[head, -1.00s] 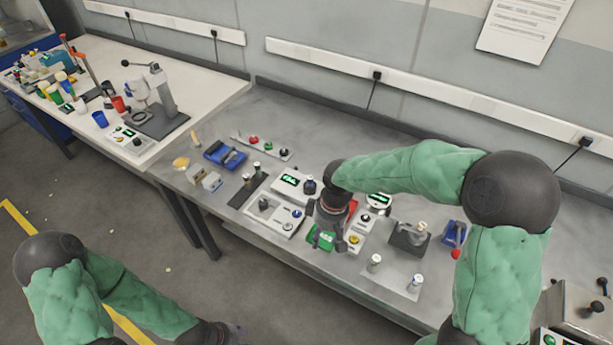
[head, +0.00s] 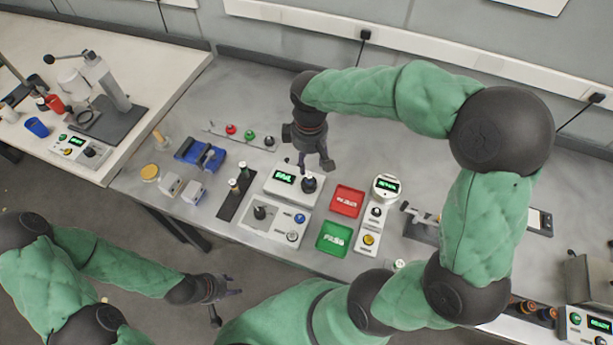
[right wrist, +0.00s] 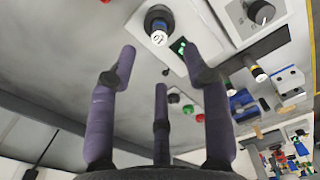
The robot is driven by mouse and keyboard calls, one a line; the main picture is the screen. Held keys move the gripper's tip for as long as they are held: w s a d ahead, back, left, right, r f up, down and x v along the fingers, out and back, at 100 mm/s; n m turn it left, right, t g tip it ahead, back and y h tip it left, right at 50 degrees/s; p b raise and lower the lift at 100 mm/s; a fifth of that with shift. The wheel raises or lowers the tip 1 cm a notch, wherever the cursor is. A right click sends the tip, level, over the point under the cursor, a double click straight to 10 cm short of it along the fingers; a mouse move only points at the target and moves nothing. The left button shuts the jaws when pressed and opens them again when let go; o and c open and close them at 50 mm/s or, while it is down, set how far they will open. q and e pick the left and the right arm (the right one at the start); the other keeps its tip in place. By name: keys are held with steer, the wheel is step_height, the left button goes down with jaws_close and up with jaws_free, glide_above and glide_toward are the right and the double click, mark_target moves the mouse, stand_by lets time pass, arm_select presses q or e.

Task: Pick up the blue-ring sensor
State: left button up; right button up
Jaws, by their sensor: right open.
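Two small light-topped cylinders, a front one (head: 233,186) and a rear one (head: 243,171), stand upright on a black strip (head: 229,207). One light-topped cylinder shows in the right wrist view (right wrist: 259,74). My right gripper (head: 315,166) is open and empty above the bench, behind the test unit. My left gripper (head: 228,303) is open, in front of the bench.
Red (head: 347,200) and green (head: 334,237) trays lie right of the control box (head: 270,220). A blue fixture (head: 201,154) stands at left, a button strip (head: 240,136) at the back. My right arm covers the bench's right part. Bare bench lies behind the gripper.

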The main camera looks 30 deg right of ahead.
mark_target(309, 175)
step_height(309, 175, down, 4)
steer(key=shift+w+r+b, duration=0.1)
steer(key=shift+r+b, duration=0.05)
steer(key=shift+b, duration=0.3)
steer(key=shift+f+b, duration=1.1)
steer(key=shift+f, duration=1.5)
jaws_close()
